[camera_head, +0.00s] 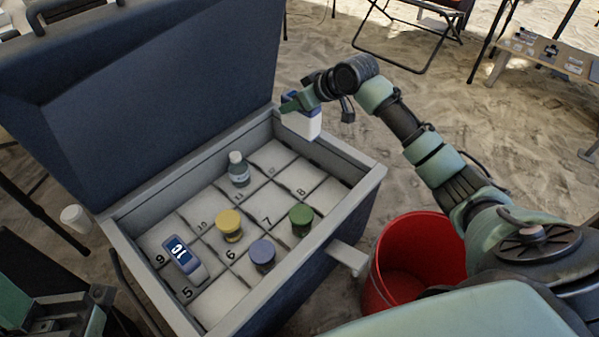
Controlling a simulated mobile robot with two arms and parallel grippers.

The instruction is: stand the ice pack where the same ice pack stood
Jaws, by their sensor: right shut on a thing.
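The ice pack (303,123) looks like a white block with a blue top. My right gripper (297,103) is shut on it and holds it upright over the back right corner of the open cooler box (345,150). The fingers cover part of its top, and I cannot tell whether its base touches anything. The box floor is split into numbered cells; the cells around 7 (267,221) and 8 (301,191) show bare floor. Part of my left arm shows at the lower left, but its fingers are not clear.
The raised lid (165,95) blocks the back left. A red bucket (415,262) stands at right.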

